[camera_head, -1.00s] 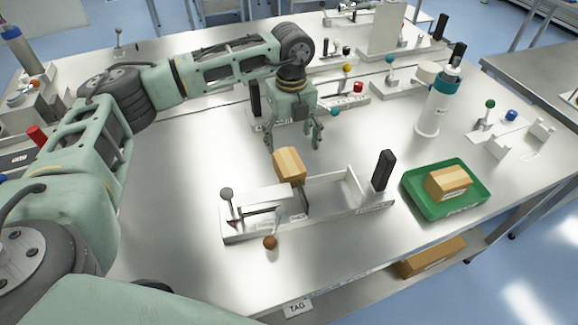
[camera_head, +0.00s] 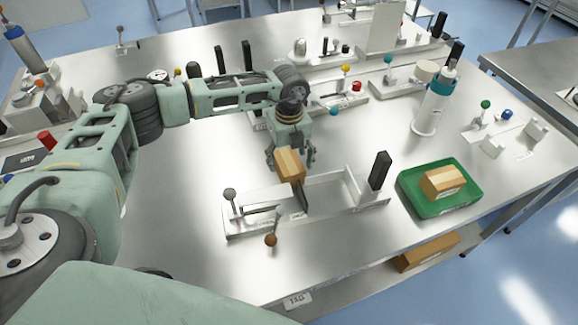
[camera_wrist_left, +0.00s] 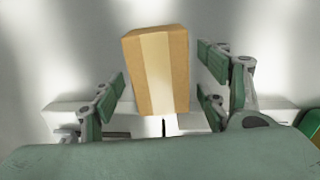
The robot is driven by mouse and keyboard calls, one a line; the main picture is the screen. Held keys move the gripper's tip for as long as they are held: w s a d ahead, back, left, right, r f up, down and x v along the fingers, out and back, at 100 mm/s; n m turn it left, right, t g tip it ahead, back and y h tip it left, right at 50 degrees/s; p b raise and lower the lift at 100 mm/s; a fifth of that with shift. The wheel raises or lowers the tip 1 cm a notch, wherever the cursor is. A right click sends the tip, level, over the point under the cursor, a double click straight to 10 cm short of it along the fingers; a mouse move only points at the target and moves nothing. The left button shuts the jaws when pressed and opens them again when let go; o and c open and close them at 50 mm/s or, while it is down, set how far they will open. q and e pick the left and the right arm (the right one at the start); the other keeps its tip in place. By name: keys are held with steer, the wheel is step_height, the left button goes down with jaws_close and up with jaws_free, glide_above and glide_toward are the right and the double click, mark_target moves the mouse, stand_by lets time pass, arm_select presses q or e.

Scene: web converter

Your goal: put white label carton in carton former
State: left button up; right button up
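A brown carton (camera_head: 291,165) with a paler tape stripe is at the far edge of the carton former (camera_head: 345,206), a low pale fixture with a black upright post. I cannot tell if the carton rests on the former. My left gripper (camera_head: 291,158) is just behind and above it. In the left wrist view the open fingers (camera_wrist_left: 165,88) stand either side of the carton (camera_wrist_left: 157,72), with gaps visible on both sides. Another carton (camera_head: 443,181) lies in a green tray (camera_head: 428,207). No white label is readable on either carton. My right gripper is out of view.
The former has a grey-knobbed lever (camera_head: 230,195) and a brown-knobbed lever (camera_head: 271,240). A white-and-teal cylinder (camera_head: 433,108) stands at right. Behind are fixtures with coloured knobs. Another carton (camera_head: 428,252) lies on the lower shelf.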

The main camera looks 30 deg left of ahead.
arm_select(q)
steer(key=c, duration=1.2)
